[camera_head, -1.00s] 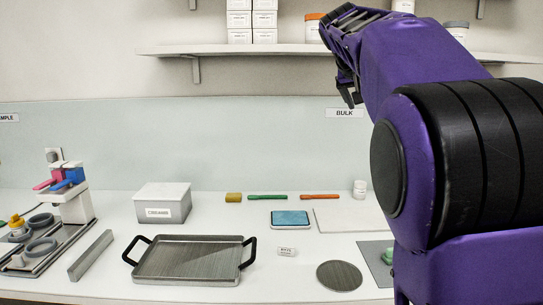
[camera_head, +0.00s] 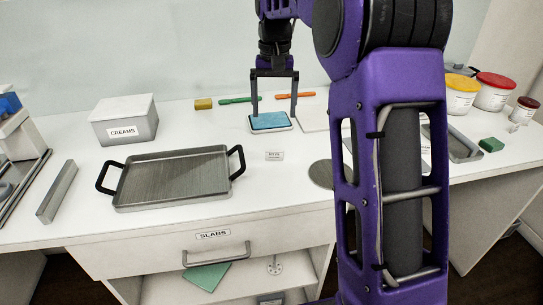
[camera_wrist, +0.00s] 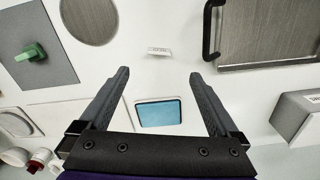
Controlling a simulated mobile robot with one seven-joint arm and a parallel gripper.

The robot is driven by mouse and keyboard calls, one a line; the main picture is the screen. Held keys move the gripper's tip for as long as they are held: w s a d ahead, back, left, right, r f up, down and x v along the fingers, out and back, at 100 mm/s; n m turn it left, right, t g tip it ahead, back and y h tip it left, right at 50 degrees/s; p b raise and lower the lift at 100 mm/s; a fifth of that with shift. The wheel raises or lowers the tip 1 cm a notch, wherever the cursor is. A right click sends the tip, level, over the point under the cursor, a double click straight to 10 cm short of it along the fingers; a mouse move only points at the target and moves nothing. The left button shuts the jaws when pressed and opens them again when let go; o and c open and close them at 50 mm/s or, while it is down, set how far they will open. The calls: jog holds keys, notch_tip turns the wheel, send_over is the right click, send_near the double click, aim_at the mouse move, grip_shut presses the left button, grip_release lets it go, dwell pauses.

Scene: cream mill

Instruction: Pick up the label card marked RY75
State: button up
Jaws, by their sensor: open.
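A small white label card (camera_head: 274,156) stands on the white bench to the right of the grey tray. Its print is too small to read surely. In the wrist view the card (camera_wrist: 159,51) lies ahead of the fingertips, roughly centred between them. My gripper (camera_head: 274,114) points down above the bench, open and empty, with its fingers over the blue-topped pad behind the card. The gripper also shows in the wrist view (camera_wrist: 160,75), fingers wide apart and apart from the card.
The grey tray (camera_head: 172,180) with black handles lies left of the card. A round grey disc (camera_head: 320,174) lies to its right, partly behind my arm. The blue-topped pad (camera_head: 269,121) is behind. A CREAMS box (camera_head: 124,125) stands at the back left. Bare bench surrounds the card.

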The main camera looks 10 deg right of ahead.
jog(key=b, duration=0.2)
send_over(274, 151)
jog(key=f, duration=0.8)
jog(key=shift+s+f, duration=0.15)
jog(key=shift+s, duration=0.1)
jog(key=shift+w+f+b, duration=0.15)
jog(key=shift+f+b, duration=0.05)
jog(key=shift+f, duration=1.25)
jog(key=shift+w+f+b, duration=0.15)
jog(key=shift+f+b, duration=0.05)
jog(key=shift+f, duration=1.25)
jog(key=shift+r, duration=0.1)
jog(key=c, duration=1.4)
